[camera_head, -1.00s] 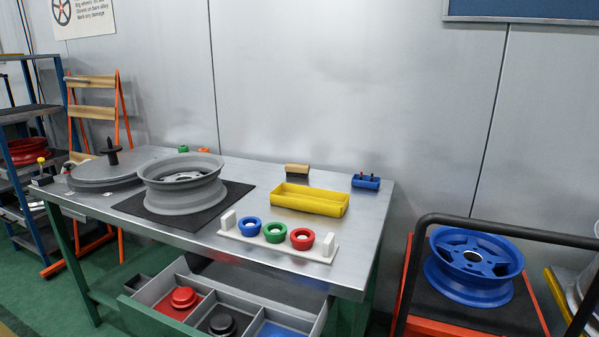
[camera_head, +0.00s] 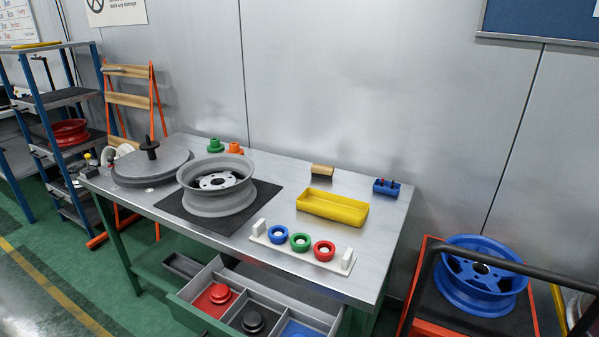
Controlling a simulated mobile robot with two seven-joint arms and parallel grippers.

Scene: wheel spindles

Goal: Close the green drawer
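The green drawer (camera_head: 196,312) is pulled out from under the near side of the steel workbench (camera_head: 392,232). Its front is green and its inside is grey, split into compartments. A red part (camera_head: 218,296) sits in the left compartment, a black part (camera_head: 253,321) in the middle one, and the right one has a blue floor (camera_head: 299,330). The drawer's lower front is cut off by the bottom edge of the picture. Neither of my grippers shows.
On the bench are a grey wheel (camera_head: 215,190) on a black mat, a yellow tray (camera_head: 332,207) and a white rack (camera_head: 301,246) with blue, green and red rings. An orange cart (camera_head: 427,312) with a blue wheel (camera_head: 480,275) stands right. Green floor is open at left.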

